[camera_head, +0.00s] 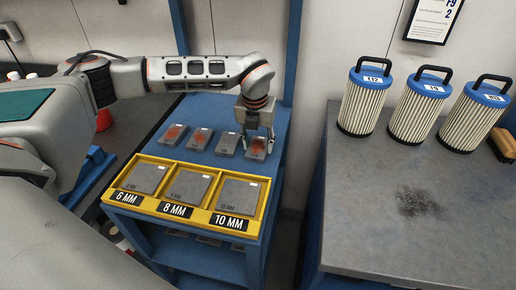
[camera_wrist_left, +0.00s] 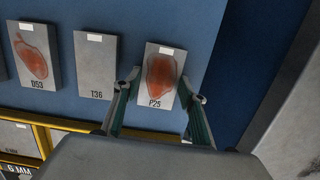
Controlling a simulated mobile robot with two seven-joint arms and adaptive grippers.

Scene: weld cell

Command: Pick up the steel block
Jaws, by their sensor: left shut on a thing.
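Several grey steel blocks lie in a row on the blue bench (camera_head: 205,112). The rightmost block (camera_head: 257,147) has an orange-red rust patch. In the left wrist view, this block, marked P25 (camera_wrist_left: 158,98), sits between the two fingers. My left gripper (camera_head: 257,139) points down from above and is shut on it. I cannot tell whether the block is clear of the bench. Beside it are a plain block marked T36 (camera_wrist_left: 96,66) and a rusty block marked D53 (camera_wrist_left: 32,52). My right gripper is not in view.
A yellow tray (camera_head: 190,165) with compartments labelled 6 MM, 8 MM and 10 MM, each holding a plate, stands at the front. A blue upright (camera_head: 293,50) is behind the gripper. Three filter cartridges (camera_head: 425,100) stand on the grey table (camera_head: 340,200) to the right.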

